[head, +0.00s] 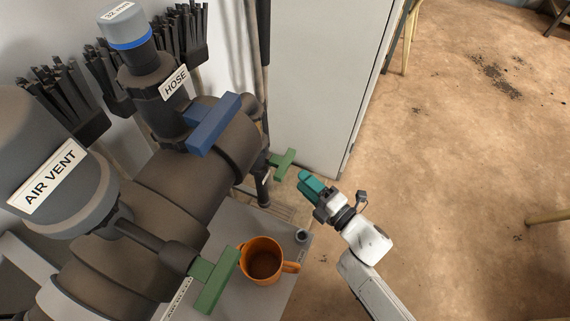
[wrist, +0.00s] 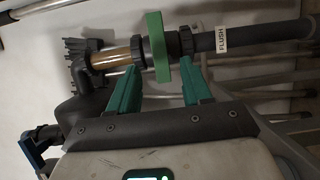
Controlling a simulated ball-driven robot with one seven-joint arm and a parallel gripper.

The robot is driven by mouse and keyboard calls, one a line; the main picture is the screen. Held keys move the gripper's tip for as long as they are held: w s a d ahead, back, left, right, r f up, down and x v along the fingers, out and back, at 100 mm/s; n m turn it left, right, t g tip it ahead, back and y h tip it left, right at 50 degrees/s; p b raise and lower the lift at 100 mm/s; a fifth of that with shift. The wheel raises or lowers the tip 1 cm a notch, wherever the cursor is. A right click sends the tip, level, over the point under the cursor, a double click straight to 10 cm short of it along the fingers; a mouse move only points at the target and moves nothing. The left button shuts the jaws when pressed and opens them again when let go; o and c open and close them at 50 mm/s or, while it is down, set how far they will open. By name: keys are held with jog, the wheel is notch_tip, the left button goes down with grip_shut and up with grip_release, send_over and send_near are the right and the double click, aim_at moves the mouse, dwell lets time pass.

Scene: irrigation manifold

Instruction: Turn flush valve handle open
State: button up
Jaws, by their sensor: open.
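The green flush valve handle (wrist: 158,47) shows in the wrist view, upright across a dark pipe that bears a FLUSH label (wrist: 222,38). My gripper (wrist: 158,75) has its two teal fingers apart, with the handle's lower end between and just beyond their tips. I cannot tell whether a finger touches it. In the head view, my gripper (head: 306,181) is just right of a small green handle (head: 285,164) low on the manifold, which appears to be the same handle.
Another green handle (head: 216,280) stands in front, and a blue handle (head: 207,124) sits under the HOSE label (head: 174,82). An orange mug (head: 248,277) stands on a grey surface (head: 225,220) below. A white cabinet (head: 318,90) is behind my gripper. Open floor (head: 460,150) lies right.

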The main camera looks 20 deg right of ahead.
aim_at(288, 167)
jog(key=x, duration=0.8)
jog(key=shift+w, duration=0.25)
jog(key=shift+c, duration=0.2)
grip_shut()
